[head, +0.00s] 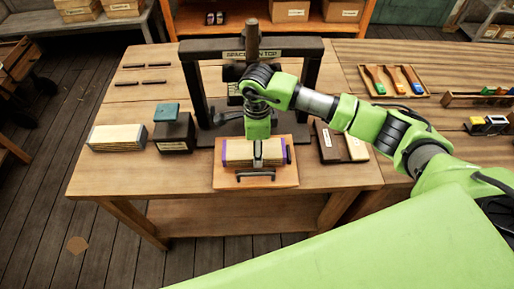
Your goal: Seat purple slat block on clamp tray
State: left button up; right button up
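The purple slat block (238,152) is a stack of pale slats with a purple band near each end. It is over the orange-brown clamp tray (222,180), lined up with its long side; I cannot tell whether it rests fully on it. A dark handle bar (255,174) is at the tray's front. My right gripper (257,158) points down over the middle of the block, with one grey finger in front of its near face. The far finger is hidden, so its grip on the block is unclear. My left gripper is out of view.
A black press frame (313,75) with a label stands behind the tray. A pale slat stack (117,137) and a dark box with a teal block (167,112) are at the left. Dark and pale blocks (328,143) lie close to the tray's right. The front left tabletop is clear.

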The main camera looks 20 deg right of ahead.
jog(key=shift+f+b, duration=0.35)
jog(key=o, duration=1.4)
notch_tip(320, 180, up, 12)
